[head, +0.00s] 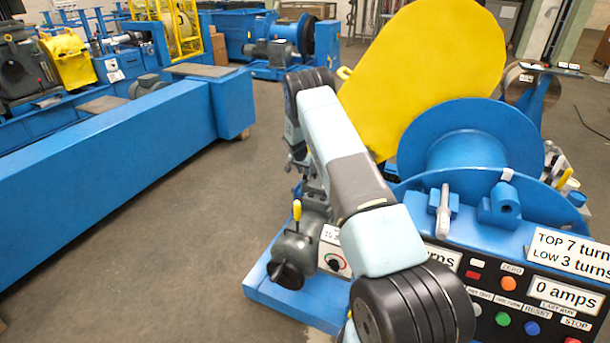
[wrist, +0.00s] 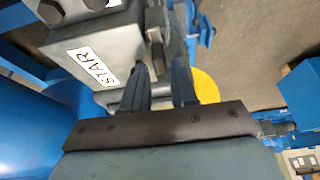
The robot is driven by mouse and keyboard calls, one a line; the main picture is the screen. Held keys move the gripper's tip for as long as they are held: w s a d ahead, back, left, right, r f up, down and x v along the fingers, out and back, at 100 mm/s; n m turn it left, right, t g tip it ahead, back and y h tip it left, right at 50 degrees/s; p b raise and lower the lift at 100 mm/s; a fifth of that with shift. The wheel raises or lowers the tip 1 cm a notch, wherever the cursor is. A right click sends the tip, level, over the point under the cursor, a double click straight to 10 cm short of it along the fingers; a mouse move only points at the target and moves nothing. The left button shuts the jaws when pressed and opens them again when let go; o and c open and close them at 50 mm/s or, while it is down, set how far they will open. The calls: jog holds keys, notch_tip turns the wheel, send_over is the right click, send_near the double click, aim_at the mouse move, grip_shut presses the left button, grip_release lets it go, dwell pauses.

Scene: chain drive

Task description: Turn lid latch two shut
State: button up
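In the wrist view my gripper (wrist: 160,82) has two dark fingers standing apart, with a gap between them. They are beside a grey housing (wrist: 118,45) with a white label reading "STAR". A small grey lever with a dark end (wrist: 156,52) stands at the housing's edge, close to the fingertips; it may be a latch, but I cannot tell which one or whether they touch. In the head view my arm hides most of the housing and the fingertips cannot be made out. A large yellow disc (head: 425,70), possibly a lid, stands tilted behind my arm.
A blue drum (head: 470,140) and a control panel (head: 530,300) with buttons and an amps display are at the right. A yellow-knobbed lever (head: 297,210) rises from a grey casing. A long blue beam (head: 110,155) lies left, with open floor between.

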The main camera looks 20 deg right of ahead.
aim_at(305, 177)
jog(key=shift+x, duration=1.7)
jog(key=shift+r, duration=0.1)
grip_shut()
